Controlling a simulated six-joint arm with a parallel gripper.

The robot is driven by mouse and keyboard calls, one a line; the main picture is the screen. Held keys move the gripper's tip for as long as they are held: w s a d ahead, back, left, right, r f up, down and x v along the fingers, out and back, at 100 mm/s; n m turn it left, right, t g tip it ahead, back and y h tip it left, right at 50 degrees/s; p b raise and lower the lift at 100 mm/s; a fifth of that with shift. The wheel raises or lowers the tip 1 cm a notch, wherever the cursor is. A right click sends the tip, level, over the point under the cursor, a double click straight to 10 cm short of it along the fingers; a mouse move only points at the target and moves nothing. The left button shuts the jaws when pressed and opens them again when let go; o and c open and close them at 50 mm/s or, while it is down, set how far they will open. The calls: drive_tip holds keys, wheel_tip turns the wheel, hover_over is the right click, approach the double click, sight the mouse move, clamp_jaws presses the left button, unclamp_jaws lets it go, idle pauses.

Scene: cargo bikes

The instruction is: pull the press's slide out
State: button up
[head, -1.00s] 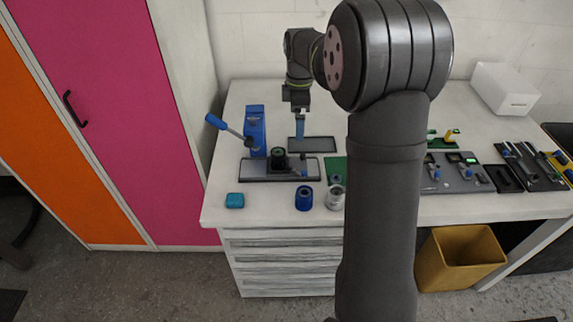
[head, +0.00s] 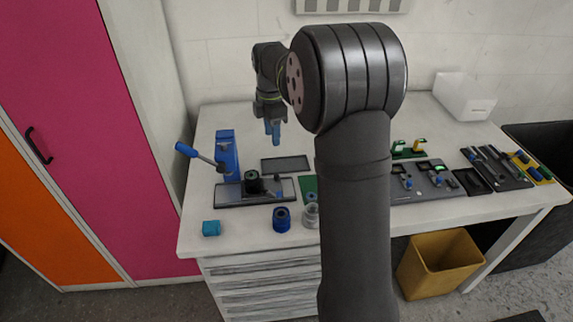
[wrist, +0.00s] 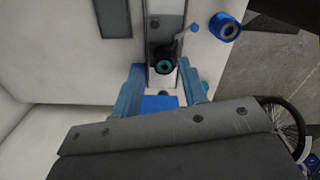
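The press (head: 227,152) stands at the left of the bench as a blue column with a blue-tipped lever. Its long grey base with the slide (head: 229,191) runs to the right and carries a dark cylinder (head: 253,184) with a green ring. A small blue knob (head: 278,181) is at its right part. In the wrist view the cylinder (wrist: 163,64) sits on the rail, and the knob (wrist: 194,28) is up and to its right. My gripper (head: 272,137) hangs above the base, its blue fingers apart and empty. In the wrist view the open fingers (wrist: 160,87) flank the blue press part.
A dark tray (head: 286,164) lies behind the base. Fixtures (head: 420,182) and tools fill the right side. A yellow bin (head: 440,263) is on the floor.

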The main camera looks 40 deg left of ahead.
drive_tip(key=w+n, duration=0.2)
drive_tip(key=n, duration=0.1)
approach(277, 176)
drive_tip(key=shift+n, duration=0.3)
wheel_tip(277, 176, down, 9)
drive_tip(key=shift+w+r, duration=0.1)
drive_tip(key=shift+r, duration=0.1)
clamp_jaws()
